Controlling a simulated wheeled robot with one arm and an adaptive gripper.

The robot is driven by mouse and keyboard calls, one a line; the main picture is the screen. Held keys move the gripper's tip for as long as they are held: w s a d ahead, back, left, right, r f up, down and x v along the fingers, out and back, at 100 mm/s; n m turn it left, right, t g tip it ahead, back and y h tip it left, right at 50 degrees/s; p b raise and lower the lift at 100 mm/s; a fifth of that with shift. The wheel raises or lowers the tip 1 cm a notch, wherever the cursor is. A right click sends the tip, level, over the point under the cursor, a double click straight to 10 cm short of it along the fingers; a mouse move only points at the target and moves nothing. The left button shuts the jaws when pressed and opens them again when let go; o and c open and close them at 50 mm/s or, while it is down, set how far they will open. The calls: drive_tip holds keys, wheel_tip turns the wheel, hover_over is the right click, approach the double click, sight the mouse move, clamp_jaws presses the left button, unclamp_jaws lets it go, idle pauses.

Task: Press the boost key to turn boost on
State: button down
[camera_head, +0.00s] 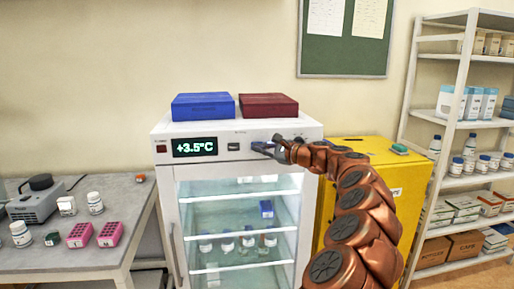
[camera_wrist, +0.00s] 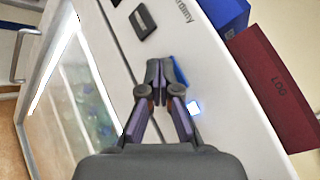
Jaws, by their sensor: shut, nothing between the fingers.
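The white lab fridge (camera_head: 340,128) has a control panel along its top front, with a display (camera_head: 195,147) reading +3.5°C. My gripper (camera_head: 262,148) is shut and empty, its tips at the panel to the right of the display. In the wrist view my gripper (camera_wrist: 160,72) shows its fingertips beside and partly over a blue key (camera_wrist: 181,71); contact cannot be told. A small bluish-white light (camera_wrist: 195,107) glows on the panel near it. A dark key (camera_wrist: 142,22) lies farther along the panel. No readable boost label shows.
A blue box (camera_head: 203,107) and a dark red box (camera_head: 268,106) lie on the fridge top. A yellow cabinet (camera_head: 408,185) stands to the right, partly behind my arm. A bench (camera_head: 105,190) with bottles and pink racks is at the left.

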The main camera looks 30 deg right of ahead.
drive_tip(key=shift+s+a, duration=0.2)
drive_tip(key=shift+s, duration=0.3)
drive_tip(key=shift+s+a+b, duration=0.35)
drive_tip(key=shift+s+a, duration=0.05)
drive_tip(key=shift+s, duration=0.5)
drive_tip(key=shift+s+a+b, duration=0.3)
drive_tip(key=shift+s+a, duration=0.05)
drive_tip(key=shift+s, duration=0.6)
drive_tip(key=shift+s+a+b, duration=0.35)
drive_tip(key=shift+s+a, duration=0.05)
drive_tip(key=shift+s, duration=0.5)
